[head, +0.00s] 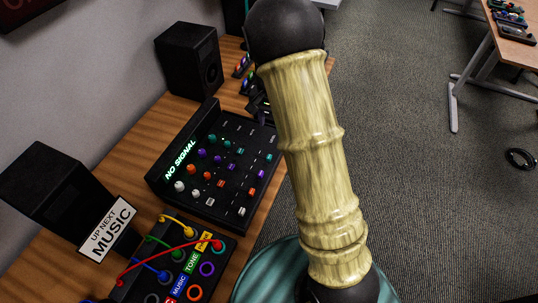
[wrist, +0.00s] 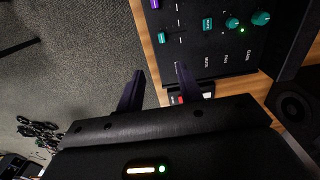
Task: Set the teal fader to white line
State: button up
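The black mixer (head: 190,200) lies on the wooden desk in the head view, with rows of white, orange, purple and teal knobs. In the wrist view the mixer (wrist: 222,50) shows teal knobs (wrist: 260,18) and a teal button (wrist: 207,24) in one row. A purple fader cap (wrist: 154,4) shows at the top. My gripper (wrist: 160,69) is open and empty, its two fingers apart near the mixer's lower edge.
A black speaker (head: 190,62) stands behind the mixer. A patch box with cables (head: 180,255) and an "UP NEXT MUSIC" sign (head: 107,228) are in front. Small devices (head: 243,66) lie beyond the mixer. Carpet is open to the right of the desk.

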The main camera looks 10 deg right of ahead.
aim_at(269, 156)
jog(key=shift+w+f, duration=0.15)
jog(key=shift+w, duration=0.2)
notch_tip(269, 156, down, 17)
jog(key=shift+f+p, duration=0.2)
jog(key=shift+p, duration=0.55)
grip_shut()
